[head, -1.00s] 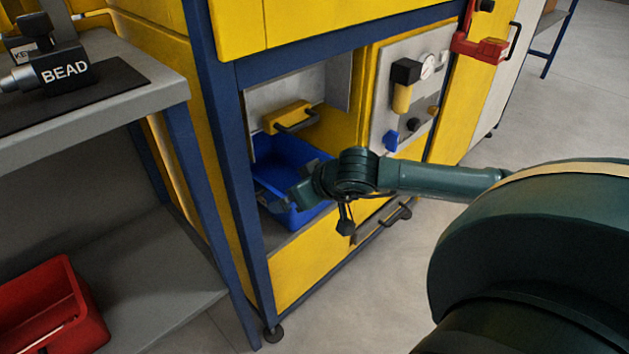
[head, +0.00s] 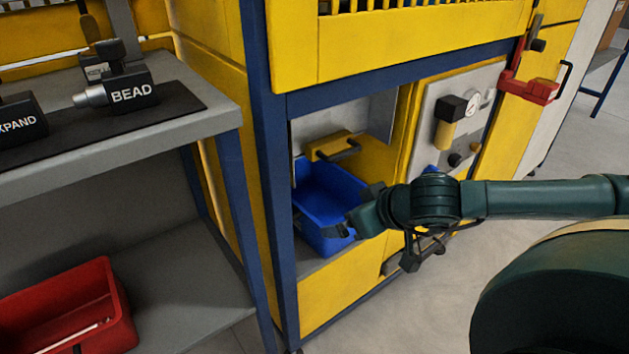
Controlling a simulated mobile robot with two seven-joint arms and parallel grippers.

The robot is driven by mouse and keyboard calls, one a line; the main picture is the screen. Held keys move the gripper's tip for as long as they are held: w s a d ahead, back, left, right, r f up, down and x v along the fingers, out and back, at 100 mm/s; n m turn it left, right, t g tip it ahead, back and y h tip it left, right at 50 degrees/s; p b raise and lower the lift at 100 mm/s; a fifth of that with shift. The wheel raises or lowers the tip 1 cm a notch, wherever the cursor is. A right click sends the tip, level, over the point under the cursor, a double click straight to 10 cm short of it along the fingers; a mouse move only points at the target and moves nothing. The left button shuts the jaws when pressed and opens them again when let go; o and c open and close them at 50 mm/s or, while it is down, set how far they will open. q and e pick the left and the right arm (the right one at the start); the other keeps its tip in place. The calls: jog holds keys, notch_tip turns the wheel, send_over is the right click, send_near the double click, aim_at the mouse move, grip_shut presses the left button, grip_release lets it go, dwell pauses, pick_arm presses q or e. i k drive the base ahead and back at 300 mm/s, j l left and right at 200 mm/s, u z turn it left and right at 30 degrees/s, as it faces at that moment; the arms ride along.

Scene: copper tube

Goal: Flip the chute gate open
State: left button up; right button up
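The chute gate appears to be the yellow block with a dark bar handle (head: 330,145), at the back of the cabinet's lower opening, above a blue bin (head: 325,197). I cannot tell whether it is fully shut. My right gripper (head: 357,212) comes in from the right, at the right front part of the blue bin, below and to the right of the handle and apart from it. Its fingers look spread with nothing visible held between them, and they hide part of the bin's edge. My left gripper is not in view.
A blue frame post (head: 275,215) bounds the opening on the left. A grey bench (head: 190,135) with tools and a red bin (head: 115,300) below stands at left. A gauge panel (head: 440,105) and a red latch (head: 530,88) are at right. Floor at front right is clear.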

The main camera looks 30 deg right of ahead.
aim_at(321, 148)
jog(key=k+l, duration=0.1)
jog(key=k, duration=0.9)
